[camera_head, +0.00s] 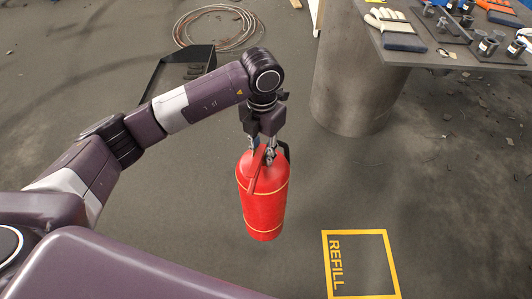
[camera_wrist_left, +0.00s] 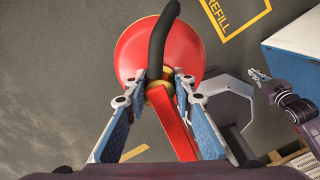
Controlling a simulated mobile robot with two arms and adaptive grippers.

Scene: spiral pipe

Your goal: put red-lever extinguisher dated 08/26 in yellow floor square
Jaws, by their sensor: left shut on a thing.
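A red extinguisher (camera_head: 264,205) with yellow bands hangs upright in my left gripper (camera_head: 264,150) in the head view. The gripper is shut on its top, at the neck. In the left wrist view, the extinguisher (camera_wrist_left: 190,50) shows from above with a red lever (camera_wrist_left: 180,125) and a black hose; the left gripper's fingers (camera_wrist_left: 157,88) close on either side of its neck. No date is readable. The yellow floor square (camera_head: 326,262), marked REFILL, lies to the right of the extinguisher and is empty; it also shows in the left wrist view (camera_wrist_left: 250,22). My right gripper (camera_wrist_left: 258,75) shows small at the right there.
A table (camera_head: 395,52) with gloves (camera_head: 392,22) and several dark fittings stands at the upper right on a thick round base (camera_head: 350,95). A black tray (camera_head: 180,72) and a coiled cable (camera_head: 215,28) lie on the floor behind. The floor around the square is clear.

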